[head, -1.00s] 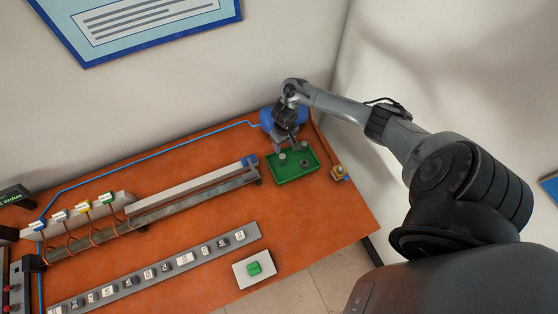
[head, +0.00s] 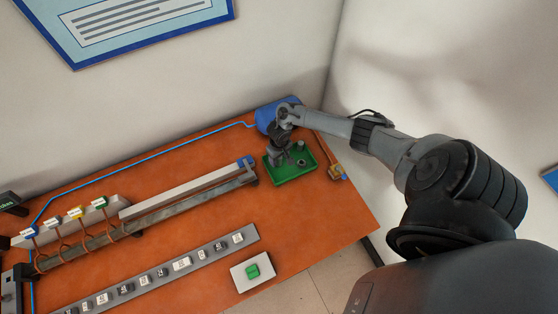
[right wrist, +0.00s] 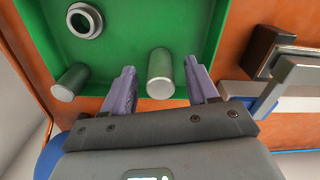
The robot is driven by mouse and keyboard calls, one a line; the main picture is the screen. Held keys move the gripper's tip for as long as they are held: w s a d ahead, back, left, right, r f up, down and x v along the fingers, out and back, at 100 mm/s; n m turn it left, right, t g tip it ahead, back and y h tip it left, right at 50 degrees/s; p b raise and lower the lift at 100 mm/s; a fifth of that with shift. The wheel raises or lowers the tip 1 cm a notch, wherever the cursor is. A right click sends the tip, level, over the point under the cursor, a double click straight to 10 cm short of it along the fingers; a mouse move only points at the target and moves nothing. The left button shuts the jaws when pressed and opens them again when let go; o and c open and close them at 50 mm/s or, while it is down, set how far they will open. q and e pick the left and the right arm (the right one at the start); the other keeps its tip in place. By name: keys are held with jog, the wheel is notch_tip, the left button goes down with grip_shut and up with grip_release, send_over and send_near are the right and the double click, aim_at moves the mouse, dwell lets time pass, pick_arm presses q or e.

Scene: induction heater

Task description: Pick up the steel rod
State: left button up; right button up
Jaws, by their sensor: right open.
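A green tray (head: 290,179) at the table's far right holds the metal parts; its floor also shows in the right wrist view (right wrist: 130,30). My right gripper (head: 280,160) is low over the tray's left part. In the right wrist view my right gripper (right wrist: 160,72) is open, with one finger on each side of a light grey metal cylinder (right wrist: 160,73). Gaps show between it and both fingers. A second, darker cylinder (right wrist: 70,82) stands outside the fingers to the left. Which of the two is the steel rod I cannot tell for sure. My left gripper is not in view.
A metal ring (right wrist: 84,20) lies in the tray. A green button (head: 252,271) on a white box is nearer. Bare orange tabletop lies between.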

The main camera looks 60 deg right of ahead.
jog(key=shift+f, duration=0.1)
grip_shut()
dwell(0.3)
jog(key=shift+r, duration=0.2)
